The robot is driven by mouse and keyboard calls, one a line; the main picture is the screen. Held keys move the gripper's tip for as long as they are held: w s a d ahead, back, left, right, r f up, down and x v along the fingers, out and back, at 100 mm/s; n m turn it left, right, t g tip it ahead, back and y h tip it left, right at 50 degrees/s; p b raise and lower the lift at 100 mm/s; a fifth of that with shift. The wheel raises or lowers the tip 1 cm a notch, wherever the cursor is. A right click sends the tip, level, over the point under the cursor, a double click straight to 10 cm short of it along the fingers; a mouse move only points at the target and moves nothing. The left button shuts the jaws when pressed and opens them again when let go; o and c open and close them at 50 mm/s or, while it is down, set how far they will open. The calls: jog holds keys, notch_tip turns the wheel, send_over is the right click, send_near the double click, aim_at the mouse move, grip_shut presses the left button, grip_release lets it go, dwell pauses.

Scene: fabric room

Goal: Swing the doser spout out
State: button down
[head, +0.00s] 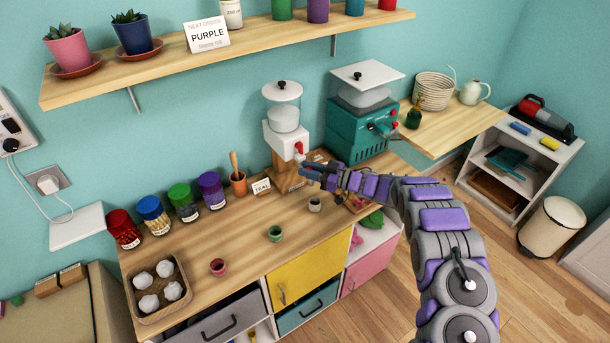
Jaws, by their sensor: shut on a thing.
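The doser (284,128) is a white unit with a clear hopper and a white lid with a black knob. It stands on a wooden stand (283,182) at the back of the workbench. A small red part (299,149) shows on its front, at the spout. My gripper (306,169) reaches in from the right, just below the red part and in front of the stand. Its jaws are shut on a small part at the doser's spout, which they mostly hide. A small pale cup (315,205) stands on the bench below my gripper.
A teal machine (362,130) stands right of the doser. A terracotta pot (239,184) and a TEAL card (262,186) stand left of it. A shelf (240,45) hangs above.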

jog(key=shift+w+d+n+g+y+b, duration=0.2)
jog(key=shift+d+n+g+y+b, duration=0.15)
jog(key=shift+n+g+b, duration=0.4)
jog(key=shift+w+d+n+g, duration=0.1)
jog(key=shift+d+n+g, duration=0.15)
jog(key=shift+g, duration=0.3)
jog(key=shift+w+r+g+b, duration=0.1)
jog(key=shift+r+g+b, duration=0.1)
jog(key=shift+g+b, duration=0.15)
jog(key=c, duration=1)
grip_release()
jog(key=shift+f, duration=0.1)
jog(key=shift+d, duration=0.1)
jog(key=p+v, duration=0.2)
jog(key=v, duration=1.5)
jog(key=shift+d+f+p, duration=0.2)
jog(key=shift+f+p, duration=0.15)
